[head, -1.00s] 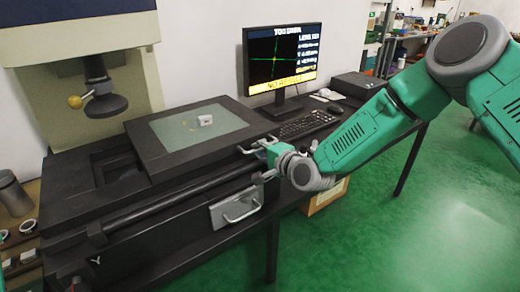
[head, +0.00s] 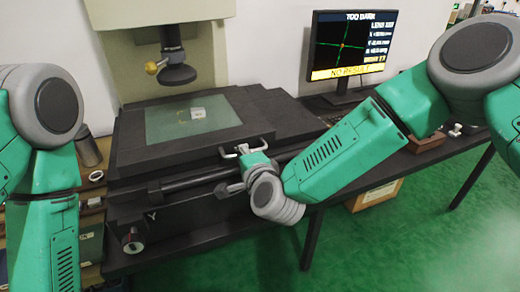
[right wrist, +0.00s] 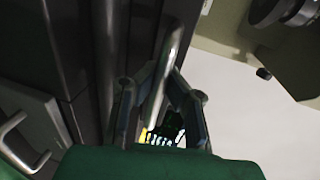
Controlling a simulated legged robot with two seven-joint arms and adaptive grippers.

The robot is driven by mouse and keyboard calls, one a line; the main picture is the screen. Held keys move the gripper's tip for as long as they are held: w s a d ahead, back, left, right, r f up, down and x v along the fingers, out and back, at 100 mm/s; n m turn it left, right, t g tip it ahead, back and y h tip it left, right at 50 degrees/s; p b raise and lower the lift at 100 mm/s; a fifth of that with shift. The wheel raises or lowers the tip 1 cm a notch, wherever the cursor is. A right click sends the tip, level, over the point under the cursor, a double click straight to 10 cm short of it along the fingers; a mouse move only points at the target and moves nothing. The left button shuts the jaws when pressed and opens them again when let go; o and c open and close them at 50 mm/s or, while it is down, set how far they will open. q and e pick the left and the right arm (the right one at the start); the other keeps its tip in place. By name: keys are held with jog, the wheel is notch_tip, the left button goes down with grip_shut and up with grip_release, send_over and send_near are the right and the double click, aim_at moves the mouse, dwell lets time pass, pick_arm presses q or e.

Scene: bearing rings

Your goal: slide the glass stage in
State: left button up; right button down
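The glass stage (head: 165,129) is a dark plate with a greenish glass pane, lying on the black machine base in the head view. A small pale ring-like part (head: 198,113) lies on the glass. The lens head (head: 178,74) hangs above the rear of the glass. A grey handle (head: 240,150) is on the stage's front edge. My right gripper (head: 243,153) is at this handle. In the right wrist view, its fingers (right wrist: 160,80) close in on both sides of the handle bar (right wrist: 172,55). My left arm shows at the left; its gripper is out of view.
The monitor (head: 350,45) reads "TOO DARK" and "NO RESULT". A black rail (head: 200,180) runs along the machine's front. A cylinder (head: 88,150) and small rings stand at the left. Green floor (head: 400,240) is clear at the lower right.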

jog(key=shift+s+a+f, duration=0.15)
jog(key=shift+s+a, duration=0.15)
jog(key=shift+a, duration=0.2)
jog(key=shift+s+a+f, duration=0.15)
jog(key=shift+s+a, duration=0.1)
jog(key=shift+a, duration=0.2)
jog(key=c, duration=1.6)
grip_release()
jog(key=shift+w+r, duration=0.1)
jog(key=shift+a, duration=0.1)
jog(key=shift+r, duration=0.1)
jog(key=v, duration=1.1)
jog(key=shift+s, duration=0.4)
